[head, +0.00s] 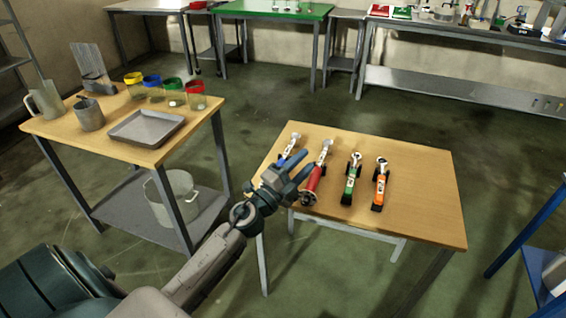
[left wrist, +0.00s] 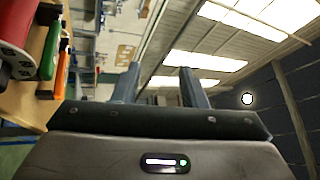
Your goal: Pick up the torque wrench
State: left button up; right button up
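Several wrench-like tools lie side by side on a small wooden table (head: 425,207): a blue one (head: 288,150), a red one with a thick handle (head: 315,178), a green one (head: 350,183) and an orange one (head: 380,184). I cannot tell for sure which is the torque wrench. My left gripper (head: 306,164) is open, above the table's left side, and partly covers the blue tool. In the left wrist view, the fingers (left wrist: 160,88) are apart with nothing between them; red (left wrist: 14,24), green (left wrist: 48,50) and orange (left wrist: 61,74) handles show at the left. My right gripper is not in view.
A taller wooden table at left holds a grey tray (head: 147,127), metal jugs and several colour-lidded jars (head: 173,93). A pot (head: 172,196) stands on its lower shelf. Benches line the back wall. The small table's right side is clear.

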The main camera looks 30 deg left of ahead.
pick_arm(q)
jog(key=w+d+r+m+g+h, duration=0.1)
jog(key=w+d+m+g+h, duration=0.3)
jog(key=m+h, duration=0.45)
jog(key=m+g+y, duration=0.6)
jog(key=g+y, duration=0.6)
send_near(279, 164)
jog(key=f, duration=0.2)
jog(key=x, duration=0.4)
jog(key=shift+f+p, duration=0.1)
jog(key=shift+p, duration=0.2)
jog(key=shift+w+f, duration=0.1)
jog(key=shift+f, duration=0.1)
jog(key=shift+w+d+f, duration=0.1)
jog(key=shift+w+f, duration=0.05)
jog(key=x, duration=0.2)
jog(key=p+x, duration=0.1)
jog(key=x, duration=0.1)
jog(key=shift+w, duration=0.35)
jog(key=shift+f, duration=0.2)
grip_shut()
jog(key=shift+w+r, duration=0.1)
jog(key=shift+w, duration=0.05)
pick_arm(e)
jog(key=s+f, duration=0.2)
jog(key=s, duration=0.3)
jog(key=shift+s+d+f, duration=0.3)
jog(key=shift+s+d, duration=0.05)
